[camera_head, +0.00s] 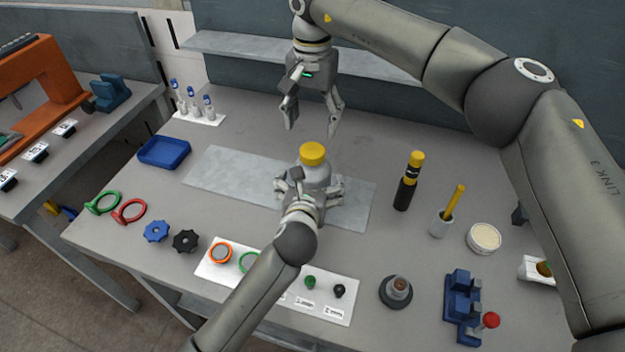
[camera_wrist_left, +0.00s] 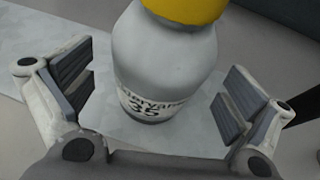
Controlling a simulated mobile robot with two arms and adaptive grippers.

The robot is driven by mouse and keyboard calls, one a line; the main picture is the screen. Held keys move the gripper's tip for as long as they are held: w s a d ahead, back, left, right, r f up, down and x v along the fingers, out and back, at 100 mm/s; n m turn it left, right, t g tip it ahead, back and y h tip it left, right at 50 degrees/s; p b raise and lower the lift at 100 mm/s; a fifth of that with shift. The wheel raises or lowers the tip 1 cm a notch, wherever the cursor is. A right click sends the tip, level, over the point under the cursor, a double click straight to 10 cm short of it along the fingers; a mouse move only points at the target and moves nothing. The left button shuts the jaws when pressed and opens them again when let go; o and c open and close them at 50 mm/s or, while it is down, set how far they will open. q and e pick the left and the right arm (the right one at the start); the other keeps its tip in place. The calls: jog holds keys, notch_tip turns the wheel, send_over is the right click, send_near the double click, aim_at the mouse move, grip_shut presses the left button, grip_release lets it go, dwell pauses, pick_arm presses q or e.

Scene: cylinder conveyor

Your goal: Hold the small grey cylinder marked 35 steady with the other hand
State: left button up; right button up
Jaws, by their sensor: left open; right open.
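The small grey cylinder (camera_head: 316,172) stands upright on a pale grey mat (camera_head: 235,182) and has a yellow top. In the left wrist view the cylinder (camera_wrist_left: 165,60) shows a label with 35 on it. My left gripper (camera_head: 309,187) is open, with one finger on each side of the cylinder's body. In the left wrist view gaps show between both finger pads and the cylinder. My right gripper (camera_head: 312,128) is open and empty, pointing down above and behind the yellow top. The far side of the cylinder is hidden.
A black bottle with a yellow cap (camera_head: 405,190) and a cup (camera_head: 440,224) holding a yellow stick stand to the right. A blue tray (camera_head: 164,153) lies at the left. A white board (camera_head: 215,272) with small parts lies in front, under my left arm.

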pick_arm(q)
jog(key=shift+x, duration=1.35)
jog(key=shift+c, duration=0.3)
pick_arm(e)
jog(key=shift+s, duration=0.1)
